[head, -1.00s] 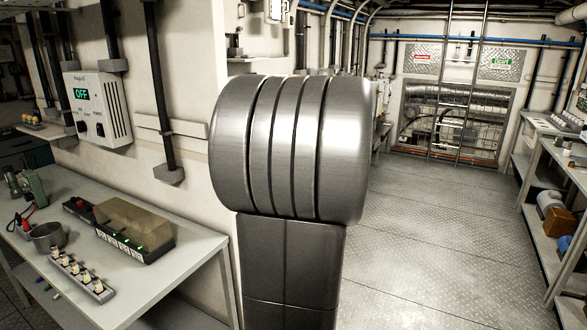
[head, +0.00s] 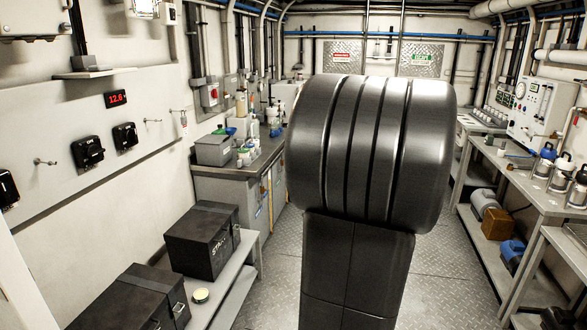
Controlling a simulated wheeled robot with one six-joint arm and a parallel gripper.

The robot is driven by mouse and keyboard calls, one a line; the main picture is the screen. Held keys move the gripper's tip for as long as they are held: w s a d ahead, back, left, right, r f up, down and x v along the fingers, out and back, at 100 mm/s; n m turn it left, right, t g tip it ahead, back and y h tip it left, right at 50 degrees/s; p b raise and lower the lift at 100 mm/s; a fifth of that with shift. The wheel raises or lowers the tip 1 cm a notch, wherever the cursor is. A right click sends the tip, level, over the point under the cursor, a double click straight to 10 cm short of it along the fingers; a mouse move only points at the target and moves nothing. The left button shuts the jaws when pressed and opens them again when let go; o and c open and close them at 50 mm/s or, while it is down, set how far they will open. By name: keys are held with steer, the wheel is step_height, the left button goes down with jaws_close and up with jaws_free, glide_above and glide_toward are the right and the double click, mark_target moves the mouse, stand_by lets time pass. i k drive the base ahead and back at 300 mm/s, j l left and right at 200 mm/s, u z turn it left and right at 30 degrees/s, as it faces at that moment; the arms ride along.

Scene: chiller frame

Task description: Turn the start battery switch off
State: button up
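Two black switches are on the white wall panel at the left in the head view: a left switch (head: 88,152) and a right switch (head: 125,136). A third black fitting (head: 7,188) is cut by the left edge. Their labels are too small to read, so I cannot tell which belongs to the start battery. A red display (head: 115,98) above them reads about 12.6. A black box (head: 200,247) with lettering beginning "STA" stands on the shelf below. My gripper is not in view; a large part of my own arm fills the middle right.
Another black box (head: 125,305) stands nearer on the same low shelf (head: 236,268), beside a small round tin (head: 201,295). A grey cabinet (head: 228,188) with bottles lies beyond. A long bench (head: 520,177) lines the right. Floor shows between.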

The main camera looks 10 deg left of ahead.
mark_target(131, 135)
steer(key=i+u, duration=0.3)
steer(key=i, duration=0.2)
steer(key=i+l+u, duration=0.1)
steer(key=i+u, duration=0.15)
steer(key=i, duration=0.25)
steer(key=i+l+u, duration=0.3)
steer(key=i, duration=0.2)
steer(key=i+j+u, duration=0.2)
steer(key=i+u, duration=0.65)
steer(key=i, duration=0.05)
